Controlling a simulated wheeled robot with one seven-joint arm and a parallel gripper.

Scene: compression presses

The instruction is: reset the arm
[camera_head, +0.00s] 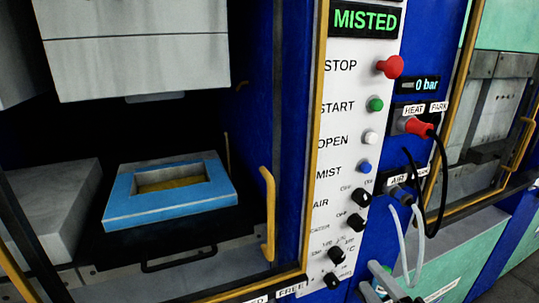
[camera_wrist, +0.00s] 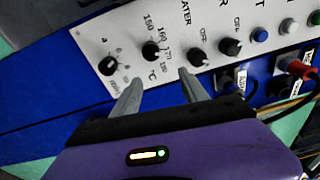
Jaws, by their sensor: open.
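My gripper (camera_head: 374,278) is at the bottom of the head view, in front of the lower control panel. In the wrist view its two grey fingers (camera_wrist: 161,82) are apart, with nothing between them. They point at the panel (camera_wrist: 85,32) near the °C knob (camera_wrist: 152,54) and the heater knob (camera_wrist: 197,57). I cannot tell whether a fingertip touches the panel. Most of my arm is out of view.
The green display (camera_head: 364,20) reads MISTED; the pressure display (camera_head: 427,85) reads 0 bar. A red plug (camera_head: 420,127) with a black cable sits right of the panel. A blue frame mould (camera_head: 130,206) lies in the open press at left, beside a yellow handle (camera_head: 268,212).

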